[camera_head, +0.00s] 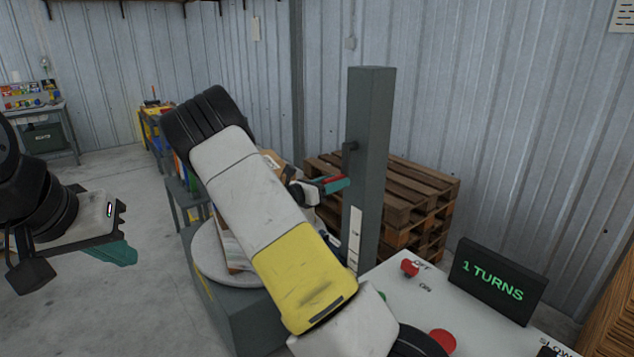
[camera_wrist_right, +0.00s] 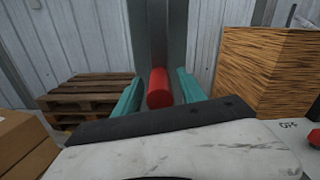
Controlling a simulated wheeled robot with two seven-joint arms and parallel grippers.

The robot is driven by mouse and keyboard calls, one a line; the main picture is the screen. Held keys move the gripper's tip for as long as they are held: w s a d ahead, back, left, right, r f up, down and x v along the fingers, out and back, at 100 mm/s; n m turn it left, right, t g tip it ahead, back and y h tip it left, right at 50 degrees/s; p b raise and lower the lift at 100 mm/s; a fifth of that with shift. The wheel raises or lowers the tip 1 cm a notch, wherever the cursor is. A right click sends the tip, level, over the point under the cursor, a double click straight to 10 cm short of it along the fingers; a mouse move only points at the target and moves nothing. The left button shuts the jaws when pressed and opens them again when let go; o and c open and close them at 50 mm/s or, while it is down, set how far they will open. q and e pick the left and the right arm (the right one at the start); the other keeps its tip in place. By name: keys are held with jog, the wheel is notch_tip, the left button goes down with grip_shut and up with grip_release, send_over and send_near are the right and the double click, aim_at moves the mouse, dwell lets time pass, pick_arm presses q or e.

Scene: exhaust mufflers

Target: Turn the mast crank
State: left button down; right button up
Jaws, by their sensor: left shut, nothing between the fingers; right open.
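The grey-green mast (camera_head: 368,160) stands upright right of centre in the head view. A dark crank pivot (camera_head: 348,148) sticks out of its left side. The crank's red handle (camera_wrist_right: 159,88) points toward the right wrist camera. My right gripper (camera_head: 333,184) is open at the mast, with its teal fingers either side of the red handle; the wrist view shows a gap at each finger. My right arm hides the mast's lower left surroundings. My left gripper (camera_head: 124,252) is shut and empty at the far left, away from the mast. A display (camera_head: 497,283) reads "1 TURNS".
A white control panel (camera_head: 405,287) with a red OFF/ON knob (camera_head: 410,267) and a red button (camera_head: 442,340) is at lower right. Stacked pallets (camera_head: 420,185) stand behind the mast. A round grey turntable (camera_head: 207,262) carries boxes. Floor between the arms is clear.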

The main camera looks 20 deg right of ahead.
jog(key=shift+w+d, duration=0.1)
jog(key=shift+d, duration=0.25)
grip_shut()
dwell(1.2)
